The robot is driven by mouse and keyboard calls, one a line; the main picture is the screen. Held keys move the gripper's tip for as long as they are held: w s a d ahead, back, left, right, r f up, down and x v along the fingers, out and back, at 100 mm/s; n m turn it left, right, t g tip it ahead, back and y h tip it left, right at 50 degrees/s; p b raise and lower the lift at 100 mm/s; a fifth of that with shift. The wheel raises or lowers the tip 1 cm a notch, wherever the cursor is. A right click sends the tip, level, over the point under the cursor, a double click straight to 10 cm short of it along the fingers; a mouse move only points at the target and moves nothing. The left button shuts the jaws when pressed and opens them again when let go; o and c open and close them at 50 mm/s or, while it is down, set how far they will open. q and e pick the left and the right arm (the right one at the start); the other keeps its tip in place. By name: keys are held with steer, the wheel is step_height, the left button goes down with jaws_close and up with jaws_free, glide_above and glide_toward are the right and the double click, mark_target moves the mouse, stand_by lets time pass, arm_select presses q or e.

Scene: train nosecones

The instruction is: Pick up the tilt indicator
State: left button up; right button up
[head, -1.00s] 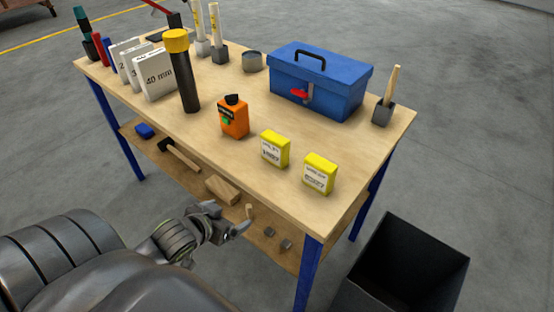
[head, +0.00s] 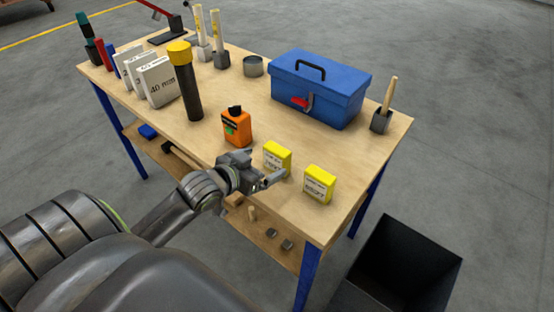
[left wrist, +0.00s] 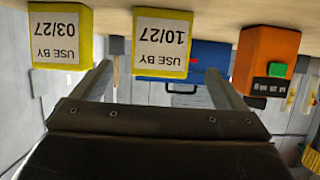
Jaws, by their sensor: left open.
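An orange block-shaped device (head: 237,130) with a black top and a small green patch stands on the workbench; it fits the tilt indicator best, though its label is too small to read in the head view. In the left wrist view, which is upside down, this orange device (left wrist: 262,58) is at the right, outside the fingers. My left gripper (head: 262,167) is open and empty at the bench's near edge, in front of the left yellow box (head: 278,157). In the wrist view that box (left wrist: 162,42), marked USE BY 10/27, shows between the fingers. My right gripper is not in view.
A second yellow box (head: 319,184), marked USE BY 03/27, stands to the right. A blue toolbox (head: 318,95) is behind. A black cylinder with a yellow cap (head: 188,85) and white boxes (head: 157,82) stand left. A dark bin (head: 405,265) is on the floor.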

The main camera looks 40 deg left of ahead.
mark_target(281, 154)
arm_select(q)
steer(key=x, duration=0.9)
steer(key=shift+p, duration=0.4)
steer(key=c, duration=1.1)
